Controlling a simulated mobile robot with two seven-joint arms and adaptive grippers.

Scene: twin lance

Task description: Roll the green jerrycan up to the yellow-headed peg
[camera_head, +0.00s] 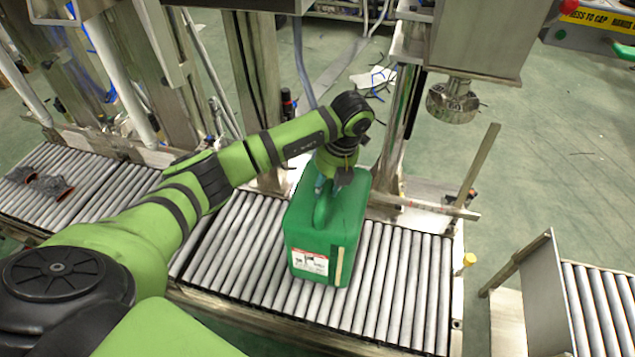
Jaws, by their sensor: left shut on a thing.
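The green jerrycan (345,238) stands upright on the roller conveyor (398,290), its white and red label facing the front. My left gripper (333,185) is at the jerrycan's top, shut on its handle; the fingertips are partly hidden by the arm and the handle. The yellow-headed peg (469,260) stands at the right end of the conveyor. A stretch of bare rollers lies between the jerrycan and the peg. My right gripper is not in view.
A metal post and head with a round nozzle (453,101) stand behind the conveyor on the right. A slanted metal bar (477,166) rises near the right end. Another roller section (600,305) lies beyond a gap. Dark gloves (50,186) lie on the rollers at far left.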

